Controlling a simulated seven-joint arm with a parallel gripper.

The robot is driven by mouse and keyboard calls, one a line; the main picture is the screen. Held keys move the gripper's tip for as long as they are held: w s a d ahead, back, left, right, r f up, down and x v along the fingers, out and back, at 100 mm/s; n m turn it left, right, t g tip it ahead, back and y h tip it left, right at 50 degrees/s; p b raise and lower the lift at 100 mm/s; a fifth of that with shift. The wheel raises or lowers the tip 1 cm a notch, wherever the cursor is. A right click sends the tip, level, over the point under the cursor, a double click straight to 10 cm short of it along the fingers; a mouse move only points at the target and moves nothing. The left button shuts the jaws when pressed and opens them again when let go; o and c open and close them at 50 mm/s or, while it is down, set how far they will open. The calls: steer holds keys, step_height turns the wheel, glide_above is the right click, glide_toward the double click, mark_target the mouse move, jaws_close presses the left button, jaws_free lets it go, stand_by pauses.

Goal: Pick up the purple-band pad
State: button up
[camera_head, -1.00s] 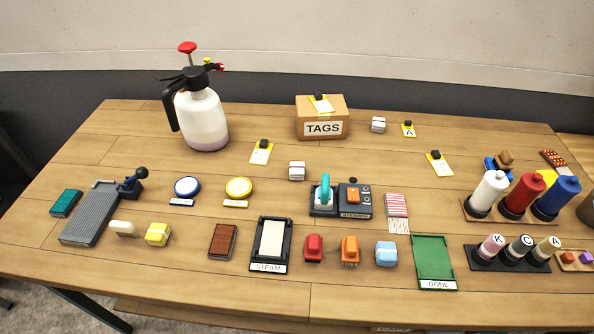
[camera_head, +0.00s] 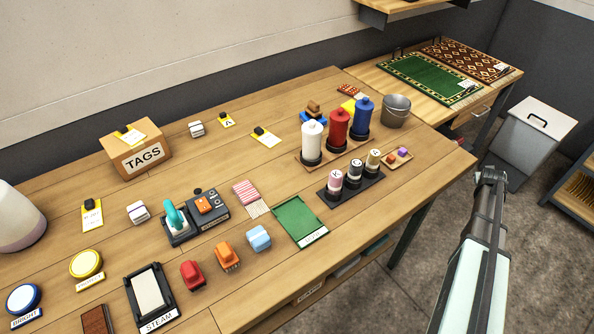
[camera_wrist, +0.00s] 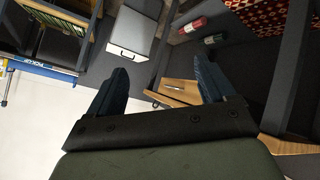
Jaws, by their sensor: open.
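Two small white pads with a darker band are on the table in the head view: one pad (camera_head: 138,212) sits left of the teal-handled tool, and another pad (camera_head: 196,129) sits right of the tags box. Their band colours are too small to tell, so I cannot say which has the purple band. My gripper (camera_head: 491,178) is right of the table, over the floor, far from both pads. In the wrist view my gripper (camera_wrist: 165,82) is open with nothing between the fingers; neither pad shows there.
Red, orange and blue blocks line the front. A side table (camera_head: 432,85) holds rugs. A grey bin (camera_head: 535,130) stands right.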

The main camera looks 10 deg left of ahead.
steer(key=w+d+r+n+t+h, duration=0.1)
steer(key=w+d+r, duration=0.25)
steer(key=r, duration=0.55)
steer(key=w+d+r+n+t+h, duration=0.1)
steer(key=w+d+r+t, duration=0.2)
steer(key=r, duration=0.6)
steer(key=w+a+r+n, duration=0.3)
steer(key=w+a+r, duration=0.3)
steer(key=a+r, duration=0.35)
steer(key=a+r+n+g+y, duration=0.1)
steer(key=a+n+g+y, duration=0.45)
steer(key=a, duration=4.15)
steer(key=s+a+n+g+y, duration=0.1)
steer(key=s+a+n+y, duration=0.15)
steer(key=s+a, duration=0.7)
steer(key=s+a+r+n+g+y, duration=0.15)
steer(key=s+a+n, duration=0.3)
steer(key=a, duration=1.05)
steer(key=s+a+n+g+y, duration=0.1)
steer(key=s+a+n, duration=0.2)
steer(key=s+a, duration=0.75)
steer(key=n+g+h, duration=0.3)
steer(key=n+g, duration=0.1)
steer(key=n, duration=0.3)
glide_above(136, 209)
steer(key=f, duration=0.8)
steer(key=shift+s+f, duration=0.2)
steer(key=shift+f, duration=0.15)
steer(key=shift+w+f, duration=0.2)
steer(key=shift+f, duration=2.45)
